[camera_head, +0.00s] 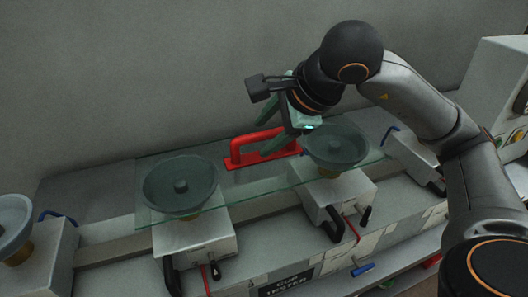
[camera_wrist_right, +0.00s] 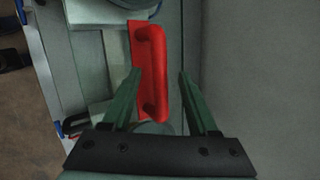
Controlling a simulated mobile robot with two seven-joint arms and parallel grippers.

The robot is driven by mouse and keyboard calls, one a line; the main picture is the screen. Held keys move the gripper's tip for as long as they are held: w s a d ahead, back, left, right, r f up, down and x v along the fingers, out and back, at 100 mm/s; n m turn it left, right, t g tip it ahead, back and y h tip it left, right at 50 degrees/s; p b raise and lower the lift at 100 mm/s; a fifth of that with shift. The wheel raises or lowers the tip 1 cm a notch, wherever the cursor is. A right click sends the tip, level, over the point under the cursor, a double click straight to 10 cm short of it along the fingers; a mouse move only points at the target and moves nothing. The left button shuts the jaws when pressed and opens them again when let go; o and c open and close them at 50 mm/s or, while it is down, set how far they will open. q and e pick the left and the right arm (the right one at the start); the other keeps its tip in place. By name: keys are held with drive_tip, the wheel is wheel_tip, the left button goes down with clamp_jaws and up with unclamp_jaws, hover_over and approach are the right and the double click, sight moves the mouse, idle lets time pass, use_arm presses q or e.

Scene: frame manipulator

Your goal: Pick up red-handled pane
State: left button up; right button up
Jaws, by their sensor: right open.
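The pane is a clear glass sheet (camera_head: 147,215) with a red handle (camera_head: 262,147) standing up from a flat red base. The glass lies across the machines, over two dark round suction-cup-like discs. My right gripper (camera_head: 275,130) is above the handle with its green fingers apart. In the right wrist view, the red handle (camera_wrist_right: 154,70) runs up and down the picture. My left gripper is not in view.
Grey dish-shaped discs (camera_head: 180,184) and (camera_head: 335,147) sit on white box units with black levers. Another disc (camera_head: 12,225) stands at the far left. A plain wall rises behind the bench. A white cabinet (camera_head: 497,75) stands at the right.

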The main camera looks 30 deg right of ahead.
drive_tip(key=shift+w+f, duration=0.45)
drive_tip(key=shift+f, duration=0.1)
clamp_jaws()
idle(1.0)
drive_tip(key=shift+r, duration=0.1)
